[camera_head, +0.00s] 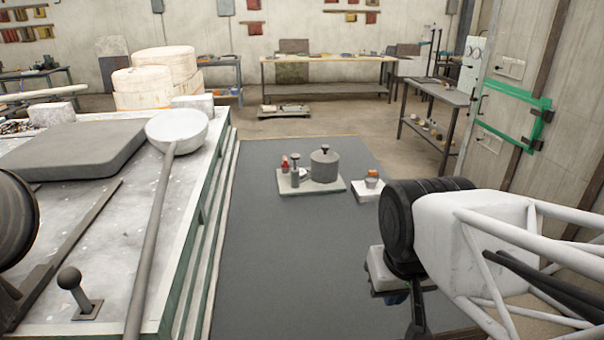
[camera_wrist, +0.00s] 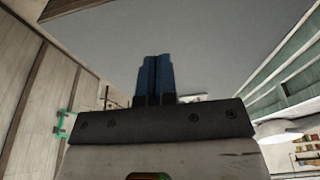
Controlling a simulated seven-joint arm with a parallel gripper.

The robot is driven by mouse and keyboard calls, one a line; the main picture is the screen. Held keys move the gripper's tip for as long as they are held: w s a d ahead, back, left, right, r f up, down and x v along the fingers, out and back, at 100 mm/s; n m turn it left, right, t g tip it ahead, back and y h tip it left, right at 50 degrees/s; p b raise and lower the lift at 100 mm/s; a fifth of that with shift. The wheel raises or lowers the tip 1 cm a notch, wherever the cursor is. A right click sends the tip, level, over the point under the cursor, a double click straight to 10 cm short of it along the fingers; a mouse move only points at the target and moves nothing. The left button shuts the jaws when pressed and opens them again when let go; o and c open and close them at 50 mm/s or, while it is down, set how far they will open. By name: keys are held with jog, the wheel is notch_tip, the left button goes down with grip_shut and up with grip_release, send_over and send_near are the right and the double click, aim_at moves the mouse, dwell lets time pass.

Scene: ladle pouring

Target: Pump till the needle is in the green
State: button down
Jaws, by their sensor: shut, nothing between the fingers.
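On the dark grey surface in the head view stands a light base plate (camera_head: 330,186). It bears a large grey cylinder (camera_head: 324,167) with a dark knob on top and a thinner upright post (camera_head: 295,176) with a dark cap, perhaps the pump handle. A small red part (camera_head: 285,164) is beside the post. I cannot make out any gauge needle or green zone. My gripper (camera_head: 396,297) is at the lower right of the head view, nearer than the plate and apart from it. Its blue fingers (camera_wrist: 154,75) are together and empty in the wrist view.
A small white block (camera_head: 366,193) with a grey and orange piece on it sits right of the plate. At left, a workbench (camera_head: 110,215) holds a long-handled ladle (camera_head: 178,126) and a grey slab (camera_head: 75,150). The dark surface (camera_head: 290,265) in front of the plate is clear.

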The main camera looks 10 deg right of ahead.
notch_tip(320, 180, up, 7)
jog(key=m+t+y, duration=0.2)
jog(key=t+y, duration=0.3)
jog(key=y, duration=0.1)
send_over(297, 155)
jog(key=shift+w+r, duration=0.1)
jog(key=shift+f, duration=0.2)
jog(key=shift+f, duration=4.15)
jog(key=shift+f, duration=0.25)
